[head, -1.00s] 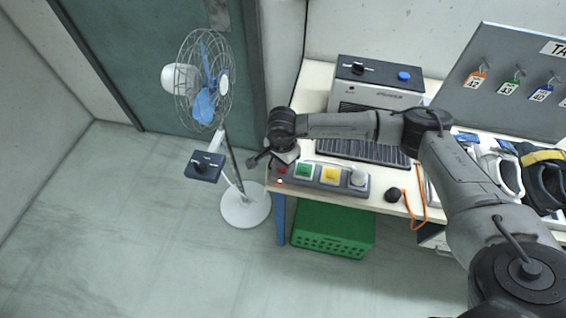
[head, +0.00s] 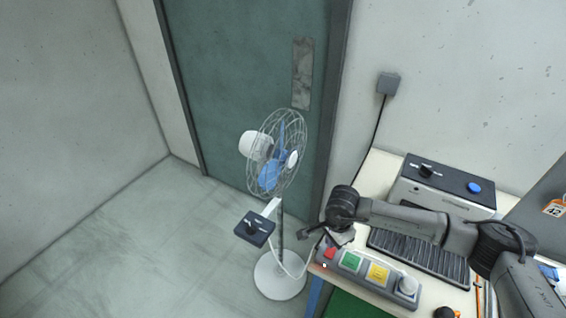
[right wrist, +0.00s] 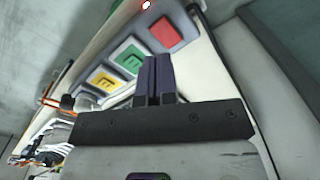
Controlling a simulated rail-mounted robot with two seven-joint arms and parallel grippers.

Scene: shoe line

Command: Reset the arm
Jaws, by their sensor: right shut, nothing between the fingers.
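My right gripper (head: 340,238) is above the left end of the button panel on the table, near the red button (head: 330,254). In the right wrist view its two dark fingers (right wrist: 154,62) are shut together, with nothing between them. Whether the fingertips touch the panel cannot be told. My left gripper is not in view.
A standing fan (head: 276,160) with a dark control box (head: 254,228) stands left of the table. A box with a blue knob (head: 450,187) is at the table's back, and a dark ribbed strip (head: 425,258) lies before it. The floor at left is clear.

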